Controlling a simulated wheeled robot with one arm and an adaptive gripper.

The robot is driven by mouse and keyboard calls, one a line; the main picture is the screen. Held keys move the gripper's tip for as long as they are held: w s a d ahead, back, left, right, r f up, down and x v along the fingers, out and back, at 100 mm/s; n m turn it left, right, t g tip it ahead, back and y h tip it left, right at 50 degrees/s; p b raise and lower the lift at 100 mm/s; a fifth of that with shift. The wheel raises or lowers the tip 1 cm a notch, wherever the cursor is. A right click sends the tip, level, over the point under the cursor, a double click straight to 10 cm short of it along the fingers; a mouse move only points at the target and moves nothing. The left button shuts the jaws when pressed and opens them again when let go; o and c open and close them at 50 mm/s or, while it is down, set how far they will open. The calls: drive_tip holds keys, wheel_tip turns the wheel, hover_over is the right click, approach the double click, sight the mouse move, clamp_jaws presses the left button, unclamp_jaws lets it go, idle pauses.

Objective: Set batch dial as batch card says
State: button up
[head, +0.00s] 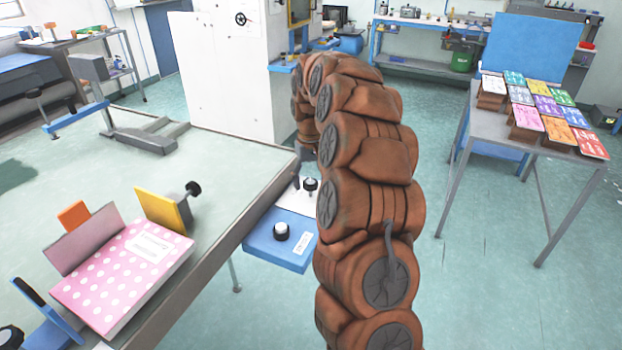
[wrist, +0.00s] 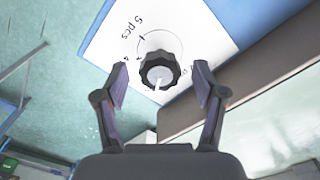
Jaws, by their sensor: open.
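The dial, a black ridged knob (wrist: 159,72) with a pale pointer line, sits on a white plate (wrist: 190,25). In the wrist view the pointer line runs toward the bottom of the picture. The plate has a printed arc with small marks and "5 pcs" at upper left; the other marks are too small to read. My gripper (wrist: 161,65) is open, with one finger on each side of the knob and small gaps showing. The same knob (head: 310,184) shows in the head view. I cannot tell for sure which item is the batch card.
A blue panel (head: 262,246) holds a second knob (head: 281,231) and a small label. A pink dotted booklet (head: 115,285) with an unreadable label lies on the left table (head: 235,165). Several coloured cards stand on the right table (head: 478,125). Floor between the tables is free.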

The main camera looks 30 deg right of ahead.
sight(311, 182)
wheel_tip(311, 182, up, 12)
idle(0.6)
idle(0.5)
drive_tip(key=s+a+n, duration=0.3)
drive_tip(key=s+a, duration=1.1)
drive_tip(key=a, duration=0.3)
drive_tip(key=s+a+f, duration=0.2)
drive_tip(key=s, duration=0.6)
drive_tip(key=s+a+f+g, duration=0.1)
drive_tip(key=s+a+f, duration=0.1)
drive_tip(key=s, duration=0.6)
drive_tip(key=s+a+f, duration=0.2)
drive_tip(key=s+f, duration=0.2)
drive_tip(key=s, duration=0.4)
drive_tip(key=shift+a+g+p, duration=0.35)
drive_tip(key=shift+g, duration=0.05)
